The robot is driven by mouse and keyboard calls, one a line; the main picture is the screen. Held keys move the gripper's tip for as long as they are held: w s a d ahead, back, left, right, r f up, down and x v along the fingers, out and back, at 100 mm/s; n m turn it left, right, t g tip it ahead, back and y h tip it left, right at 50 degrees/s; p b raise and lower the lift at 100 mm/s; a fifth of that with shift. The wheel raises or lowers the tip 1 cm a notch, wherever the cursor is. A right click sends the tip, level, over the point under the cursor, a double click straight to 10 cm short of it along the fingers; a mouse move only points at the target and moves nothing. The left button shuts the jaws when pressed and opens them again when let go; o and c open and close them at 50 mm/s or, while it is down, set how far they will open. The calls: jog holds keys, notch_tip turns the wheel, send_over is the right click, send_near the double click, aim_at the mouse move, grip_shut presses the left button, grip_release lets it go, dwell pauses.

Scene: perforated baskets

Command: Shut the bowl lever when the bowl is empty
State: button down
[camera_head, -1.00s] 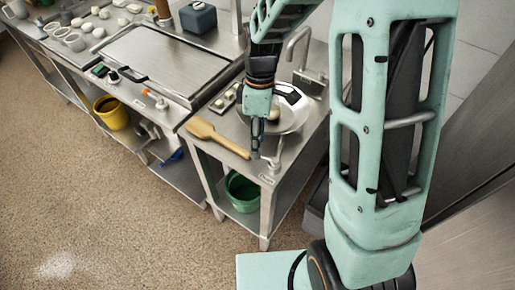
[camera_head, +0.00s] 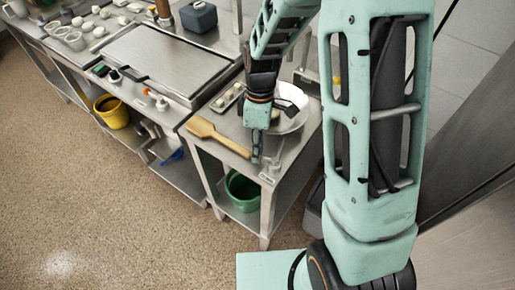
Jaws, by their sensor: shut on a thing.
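The metal bowl (camera_head: 297,119) is set in the right-hand steel table. My gripper and wrist cover its left part, and the part of its inside that shows looks bare. The bowl lever (camera_head: 275,164) is a small grey metal piece in front of the bowl, near the table's front edge. My gripper (camera_head: 256,158) points down at the lever's left end, with its fingers shut on it. The contact itself is small and partly hidden.
A wooden paddle (camera_head: 218,138) lies just left of my gripper. A small tray (camera_head: 228,97) stands behind it. A green bucket (camera_head: 242,192) is on the shelf below. A flat steel plate (camera_head: 165,62) and a yellow bucket (camera_head: 112,111) are further left.

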jog(key=shift+w+d+m+y+b, duration=0.2)
jog(key=shift+w+m, duration=0.1)
jog(key=shift+m, duration=0.5)
jog(key=shift+w+d+m+y+b, duration=0.1)
jog(key=shift+w+d+m+b, duration=0.15)
jog(key=shift+m, duration=0.55)
jog(key=c, duration=1.7)
grip_release()
jog(key=v, duration=1.2)
jog(key=shift+s+r, duration=0.1)
